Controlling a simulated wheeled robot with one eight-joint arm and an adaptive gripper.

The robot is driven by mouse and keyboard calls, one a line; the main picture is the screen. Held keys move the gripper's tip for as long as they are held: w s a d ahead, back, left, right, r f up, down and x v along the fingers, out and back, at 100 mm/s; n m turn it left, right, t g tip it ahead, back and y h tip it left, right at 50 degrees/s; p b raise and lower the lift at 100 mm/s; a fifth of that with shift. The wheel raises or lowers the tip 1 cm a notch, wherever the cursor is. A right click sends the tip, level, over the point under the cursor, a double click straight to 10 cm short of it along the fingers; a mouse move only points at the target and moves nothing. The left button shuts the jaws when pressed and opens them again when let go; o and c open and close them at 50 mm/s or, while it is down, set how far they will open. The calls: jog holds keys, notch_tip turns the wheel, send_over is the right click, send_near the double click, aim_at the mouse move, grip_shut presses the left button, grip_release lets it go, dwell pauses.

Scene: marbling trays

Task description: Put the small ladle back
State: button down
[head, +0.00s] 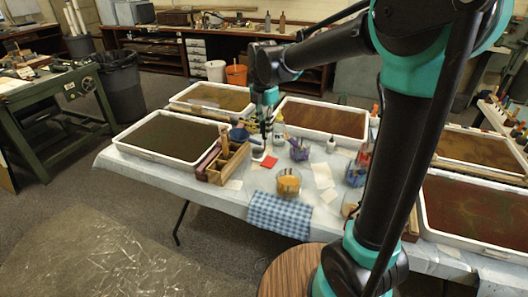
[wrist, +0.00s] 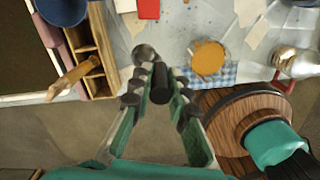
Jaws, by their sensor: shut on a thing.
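My gripper (wrist: 157,92) is shut on the dark handle of the small ladle (wrist: 160,82), which stands between the fingertips in the wrist view. A round grey bowl, seemingly the ladle's, shows just beyond the left fingertip. In the head view my gripper (head: 265,97) is above the left half of the covered table, with the ladle hanging below it; its lower end is too small to make out clearly. A wooden compartment box (head: 229,164) stands to the left of the ladle and shows at upper left in the wrist view (wrist: 104,45), with a wooden handle leaning out of it.
Marbling trays (head: 150,156) line the table. A blue container (head: 238,134) is near the box.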

notch_tip(320, 180, down, 10)
jog(key=shift+r, duration=0.15)
dwell(0.3)
jog(key=c, duration=1.5)
grip_release()
jog(key=shift+o, duration=0.2)
jog(key=r, duration=1.2)
jog(key=shift+s+a, duration=0.1)
jog(key=shift+s, duration=0.1)
